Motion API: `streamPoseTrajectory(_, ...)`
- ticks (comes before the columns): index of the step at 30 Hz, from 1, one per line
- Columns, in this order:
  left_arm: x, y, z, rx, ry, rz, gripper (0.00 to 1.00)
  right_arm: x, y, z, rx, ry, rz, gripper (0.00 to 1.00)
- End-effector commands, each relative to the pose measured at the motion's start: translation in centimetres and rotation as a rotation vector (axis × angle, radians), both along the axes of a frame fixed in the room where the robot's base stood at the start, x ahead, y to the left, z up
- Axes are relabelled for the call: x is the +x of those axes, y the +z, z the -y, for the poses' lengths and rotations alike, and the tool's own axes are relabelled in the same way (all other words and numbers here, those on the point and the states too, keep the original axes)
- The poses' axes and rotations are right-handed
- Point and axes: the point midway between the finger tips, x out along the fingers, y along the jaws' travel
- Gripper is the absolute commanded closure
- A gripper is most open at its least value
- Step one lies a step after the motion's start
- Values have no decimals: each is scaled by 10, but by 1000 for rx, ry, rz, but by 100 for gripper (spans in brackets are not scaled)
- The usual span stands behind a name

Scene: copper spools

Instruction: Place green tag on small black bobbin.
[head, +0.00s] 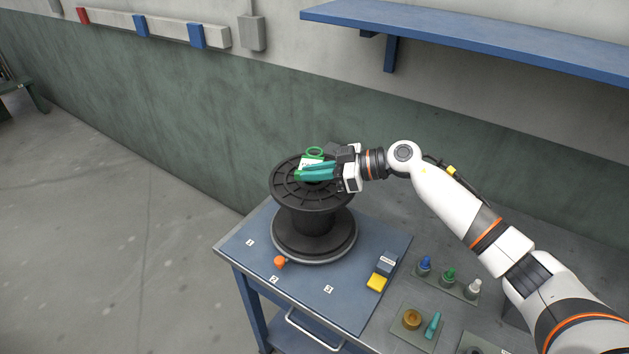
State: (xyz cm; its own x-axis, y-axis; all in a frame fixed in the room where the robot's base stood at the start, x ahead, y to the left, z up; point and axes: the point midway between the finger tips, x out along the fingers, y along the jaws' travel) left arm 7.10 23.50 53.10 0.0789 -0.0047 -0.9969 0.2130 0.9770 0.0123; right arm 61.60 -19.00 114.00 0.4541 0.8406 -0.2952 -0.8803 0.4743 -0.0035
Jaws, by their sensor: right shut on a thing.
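The black bobbin (313,222) stands upright on the blue mat at the back of the table, with its slotted top flange facing up. A grey-rimmed round base shows under it. The green tag (313,155) has a green ring and a pale label. It is at my right gripper (298,174), over the bobbin's top flange. The right gripper's teal fingers are shut on the tag and cover part of it. I cannot tell whether the tag touches the flange. My left gripper is out of view.
The blue mat (350,308) carries white number labels, an orange knob (279,262), a yellow block (376,282) and a grey block (386,263). Small bottles (448,275) and an amber jar (412,318) stand on the right. A blue shelf (480,35) hangs on the wall behind.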

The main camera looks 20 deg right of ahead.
Motion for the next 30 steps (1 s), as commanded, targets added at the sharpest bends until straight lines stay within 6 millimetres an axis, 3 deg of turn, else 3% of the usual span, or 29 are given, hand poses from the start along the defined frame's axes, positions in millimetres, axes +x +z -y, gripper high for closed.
streamPoseTrajectory(5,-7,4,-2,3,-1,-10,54,0,-20,0,2,-1,-4,100)
streamPoseTrajectory(9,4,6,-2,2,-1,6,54,0,-38,0,2,-2,-2,100)
streamPoseTrajectory(15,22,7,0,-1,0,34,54,0,-41,0,0,0,2,100)
streamPoseTrajectory(22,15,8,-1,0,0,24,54,0,-45,0,0,-1,0,100)
streamPoseTrajectory(23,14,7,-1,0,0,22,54,0,-45,0,-1,-1,1,83)
streamPoseTrajectory(26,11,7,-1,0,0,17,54,0,-45,0,-1,-1,1,67)
streamPoseTrajectory(30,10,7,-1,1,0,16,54,0,-45,0,-1,-1,1,64)
